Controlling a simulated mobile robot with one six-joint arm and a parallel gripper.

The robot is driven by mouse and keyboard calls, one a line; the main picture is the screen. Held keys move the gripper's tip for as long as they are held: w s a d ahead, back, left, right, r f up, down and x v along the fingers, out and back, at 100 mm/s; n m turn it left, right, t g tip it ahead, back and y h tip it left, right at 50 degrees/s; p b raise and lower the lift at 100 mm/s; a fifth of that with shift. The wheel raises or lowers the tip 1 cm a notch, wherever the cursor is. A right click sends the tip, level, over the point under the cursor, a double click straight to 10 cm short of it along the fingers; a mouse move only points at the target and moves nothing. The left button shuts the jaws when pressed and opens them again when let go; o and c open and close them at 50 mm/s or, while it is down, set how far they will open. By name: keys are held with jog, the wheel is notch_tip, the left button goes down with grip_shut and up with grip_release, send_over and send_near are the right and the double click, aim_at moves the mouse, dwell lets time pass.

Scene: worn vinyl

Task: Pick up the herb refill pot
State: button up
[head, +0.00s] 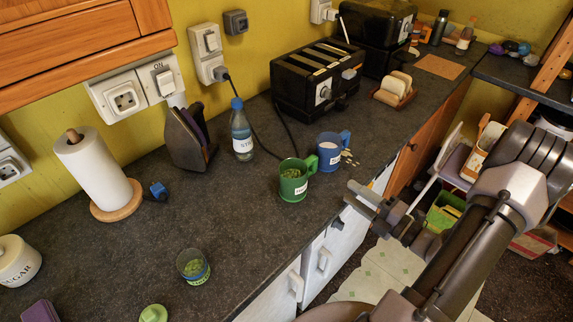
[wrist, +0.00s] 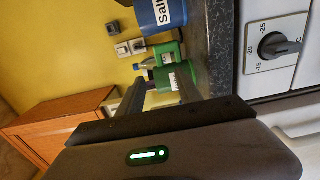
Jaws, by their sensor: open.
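A clear pot with a green band and green herb contents (head: 193,266) stands upright on the counter, near its front edge, in the head view. A green mug with a white label and green contents (head: 293,180) stands farther back; I cannot tell for certain which of the two is the herb refill pot. My gripper (head: 352,193) is open and empty over the counter's front edge, right of the green mug and apart from it. In the wrist view, a green labelled container (wrist: 175,77) shows beyond the fingers (wrist: 160,88).
A blue mug (head: 329,152), labelled Salt in the wrist view (wrist: 163,14), stands beside the green mug. A green lid (head: 153,313) lies near the clear pot. The counter's middle is clear.

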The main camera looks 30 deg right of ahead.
jog(key=b, duration=0.3)
send_near(309, 166)
jog(key=x, duration=0.5)
jog(key=shift+w+d+f, duration=0.2)
jog(key=shift+w+f, duration=0.1)
jog(key=x, duration=0.3)
jog(key=b+x, duration=0.1)
jog(key=x, duration=0.2)
jog(key=shift+s+a+r+b, duration=0.15)
jog(key=shift+a+r+b, duration=0.05)
jog(key=shift+r+b, duration=0.1)
jog(key=shift+d, duration=0.1)
grip_shut()
